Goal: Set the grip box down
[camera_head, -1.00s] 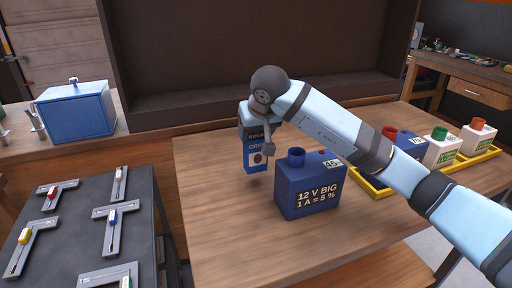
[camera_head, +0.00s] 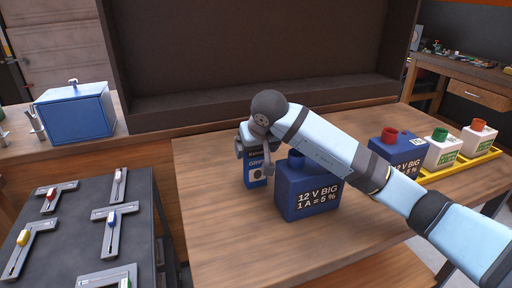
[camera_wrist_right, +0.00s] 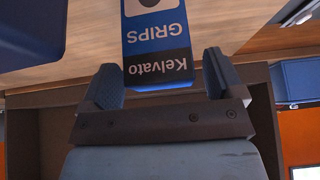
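The grip box (camera_head: 256,172), blue with a black top band and a white panel, stands upright on the wooden bench (camera_head: 222,232), its base apparently on the surface. My right gripper (camera_head: 256,150) is over its top, pointing down, and hides part of it. In the right wrist view the box (camera_wrist_right: 158,45) lies between the two fingers of the gripper (camera_wrist_right: 163,75), with a narrow gap showing at each side, so the fingers look open around it. My left gripper is not in view.
A blue 12 V battery (camera_head: 308,190) stands close to the right of the grip box. More batteries stand at the right, by a yellow tray (camera_head: 456,166). A grey cart (camera_head: 85,225) with calipers is at the left. The bench front is clear.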

